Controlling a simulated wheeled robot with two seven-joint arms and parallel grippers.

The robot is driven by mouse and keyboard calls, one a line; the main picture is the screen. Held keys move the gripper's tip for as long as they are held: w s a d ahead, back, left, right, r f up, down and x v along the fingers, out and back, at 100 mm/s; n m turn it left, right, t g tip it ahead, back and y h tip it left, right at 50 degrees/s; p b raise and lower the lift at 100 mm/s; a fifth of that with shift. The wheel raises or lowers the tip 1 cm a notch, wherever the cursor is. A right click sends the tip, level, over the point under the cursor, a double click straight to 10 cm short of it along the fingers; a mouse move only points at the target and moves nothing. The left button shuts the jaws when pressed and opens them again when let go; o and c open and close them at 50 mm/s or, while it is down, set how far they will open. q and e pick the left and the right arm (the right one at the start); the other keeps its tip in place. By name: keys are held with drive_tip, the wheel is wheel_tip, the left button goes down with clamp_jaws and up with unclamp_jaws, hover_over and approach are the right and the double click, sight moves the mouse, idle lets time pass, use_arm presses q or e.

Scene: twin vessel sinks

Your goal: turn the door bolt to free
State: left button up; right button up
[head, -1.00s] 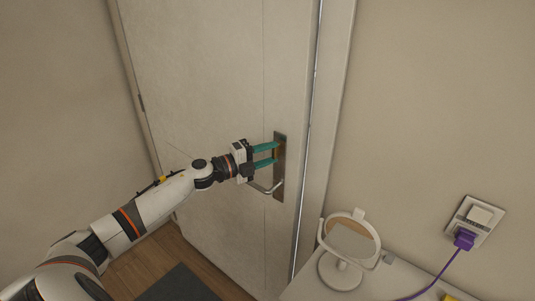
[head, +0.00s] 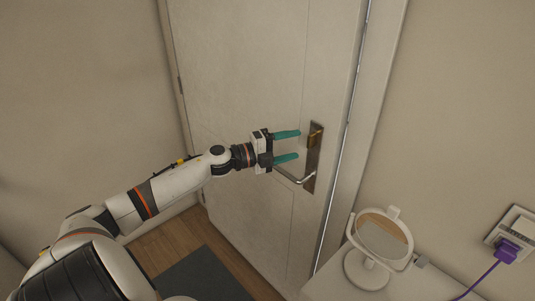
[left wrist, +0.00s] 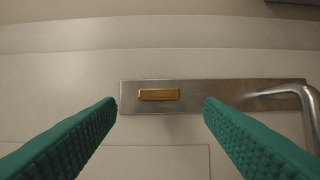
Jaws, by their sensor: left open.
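The door bolt (head: 315,137) is a small brass-coloured bar on the upper part of a metal lock plate (head: 311,166) on the door. In the left wrist view the bolt (left wrist: 159,94) lies lengthwise along the plate (left wrist: 225,86), seen between my fingers and beyond their tips. My left gripper (head: 299,145) is open and empty, its two teal fingers pointing at the plate with a gap between them and the bolt. The metal lever handle (head: 292,177) is below the bolt, and shows at the right in the left wrist view (left wrist: 311,105). My right gripper is not in view.
The pale door (head: 245,75) appears closed in its frame. A round mirror on a stand (head: 382,238) sits on a white counter at lower right, near a wall socket with a purple plug (head: 508,250). A dark mat (head: 203,276) lies on the wooden floor.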

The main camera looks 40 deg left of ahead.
use_arm(q)
drive_tip(key=b+v, duration=0.1)
drive_tip(key=v, duration=0.7)
idle(0.5)
